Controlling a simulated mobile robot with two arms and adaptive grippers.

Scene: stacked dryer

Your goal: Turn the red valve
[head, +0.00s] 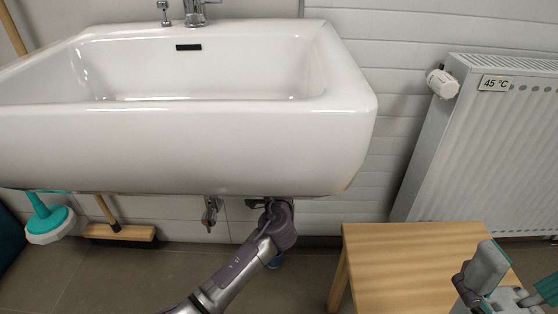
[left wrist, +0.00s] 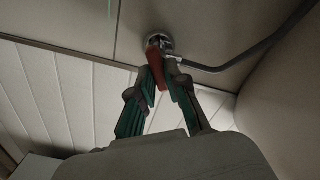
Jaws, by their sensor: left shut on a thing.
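The red valve handle (left wrist: 154,62) shows in the left wrist view, on a round metal fitting at the wall with a grey hose running off to the right. My left gripper (left wrist: 161,74) is shut on the handle, its two fingertips on either side of it. In the head view my left arm reaches up under the sink, and the sink's underside hides the fingertips and the handle. My right gripper (head: 510,290) is at the lower right of the head view, partly cut off; its finger opening is not clear.
The white sink (head: 190,150) hangs over my left arm. A metal fitting (head: 210,212) hangs below it, left of the arm. A wooden stool (head: 400,265) stands at the right, before the radiator (head: 490,150).

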